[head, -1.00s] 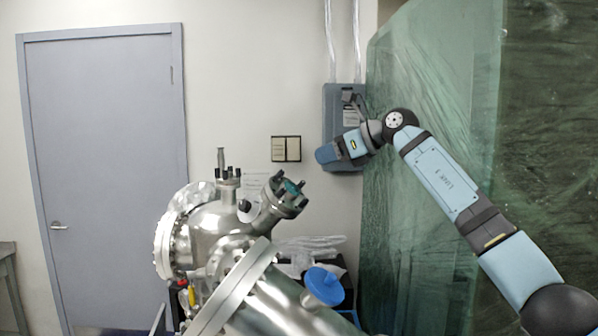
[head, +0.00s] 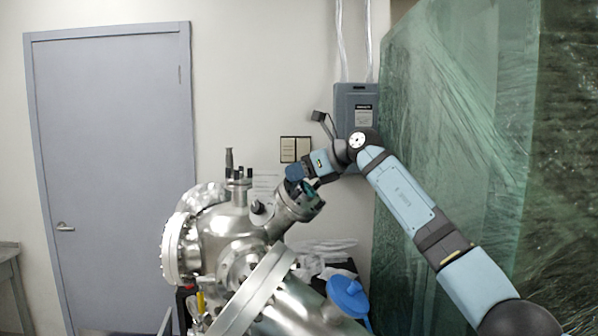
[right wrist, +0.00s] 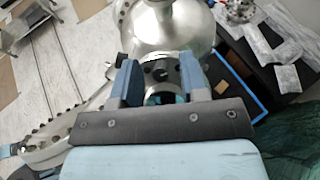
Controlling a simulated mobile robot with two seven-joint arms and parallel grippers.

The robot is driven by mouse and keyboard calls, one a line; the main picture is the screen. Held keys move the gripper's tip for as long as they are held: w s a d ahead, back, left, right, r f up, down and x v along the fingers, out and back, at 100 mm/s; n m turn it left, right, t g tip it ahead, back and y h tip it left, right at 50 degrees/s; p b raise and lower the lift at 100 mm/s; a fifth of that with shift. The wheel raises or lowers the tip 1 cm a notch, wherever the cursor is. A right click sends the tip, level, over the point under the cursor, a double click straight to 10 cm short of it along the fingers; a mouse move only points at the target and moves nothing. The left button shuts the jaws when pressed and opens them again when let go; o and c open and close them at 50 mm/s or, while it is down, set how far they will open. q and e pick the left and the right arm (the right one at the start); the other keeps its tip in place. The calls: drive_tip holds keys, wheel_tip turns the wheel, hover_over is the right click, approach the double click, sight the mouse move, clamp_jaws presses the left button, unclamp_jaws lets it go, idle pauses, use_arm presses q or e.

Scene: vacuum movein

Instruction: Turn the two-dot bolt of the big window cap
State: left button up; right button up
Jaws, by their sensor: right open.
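The big window cap (head: 305,200) is the dark-rimmed, bolted end of a tilted steel port on the vacuum chamber. In the right wrist view the cap (right wrist: 160,92) shows between my fingers, with dark bolts on its rim and a teal window partly covered by the gripper. The dots on its bolts are too small to make out. My right gripper (head: 296,174) is at the cap's upper side in the head view. In the right wrist view the gripper (right wrist: 159,68) is open, a finger on each side of the port. I cannot tell whether it touches. My left gripper is out of view.
The steel chamber (head: 225,240) fills the lower middle, with a short upright port (head: 237,185) left of the cap. A green plastic curtain (head: 440,120) hangs right. A grey box (head: 356,105) is on the wall behind.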

clamp_jaws()
drive_tip(key=shift+m+t+h+b, duration=0.5)
drive_tip(key=shift+m+t+b, duration=0.25)
drive_tip(key=shift+m, duration=1.15)
drive_tip(key=shift+m+t+h+b, duration=0.25)
drive_tip(key=shift+m+h+b, duration=0.05)
drive_tip(key=shift+m, duration=0.4)
drive_tip(key=shift+c, duration=0.7)
unclamp_jaws()
drive_tip(key=shift+o, duration=0.7)
drive_tip(key=shift+m, duration=0.3)
